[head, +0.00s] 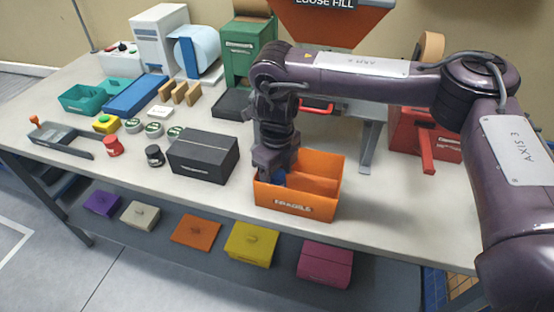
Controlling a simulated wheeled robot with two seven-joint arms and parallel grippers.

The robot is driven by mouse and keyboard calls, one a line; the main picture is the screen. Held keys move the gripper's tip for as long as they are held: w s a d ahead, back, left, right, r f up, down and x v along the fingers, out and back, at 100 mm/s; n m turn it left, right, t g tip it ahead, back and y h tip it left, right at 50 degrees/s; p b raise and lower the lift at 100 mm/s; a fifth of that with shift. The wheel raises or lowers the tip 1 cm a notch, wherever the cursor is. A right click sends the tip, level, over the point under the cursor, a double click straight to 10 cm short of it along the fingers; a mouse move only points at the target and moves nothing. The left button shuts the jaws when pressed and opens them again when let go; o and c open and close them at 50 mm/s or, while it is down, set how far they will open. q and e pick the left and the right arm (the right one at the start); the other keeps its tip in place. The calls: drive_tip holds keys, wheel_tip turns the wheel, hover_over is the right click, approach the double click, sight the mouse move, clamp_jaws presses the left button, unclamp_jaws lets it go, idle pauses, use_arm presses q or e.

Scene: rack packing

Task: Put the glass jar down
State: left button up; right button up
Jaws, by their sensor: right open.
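My right gripper (275,174) points down into the left part of the orange box (296,203) marked FRAGILE, on the front of the table. The gripper is open, and its fingertips are partly hidden by the box's walls. I cannot make out a glass jar; the gripper and the box wall hide the left part of the box's inside. The right part of the box, past an orange divider, looks empty. My left gripper is not in view.
A dark closed box (203,157) stands just left of the orange box. Black (154,155) and red (113,146) small jars stand further left. A red machine (420,135) is at the right. Several coloured boxes sit on the shelf below. The table's front right is clear.

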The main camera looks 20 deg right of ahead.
sight(277, 173)
wheel_tip(277, 173, up, 12)
drive_tip(key=p, duration=0.1)
drive_tip(key=shift+f, duration=0.1)
idle(0.5)
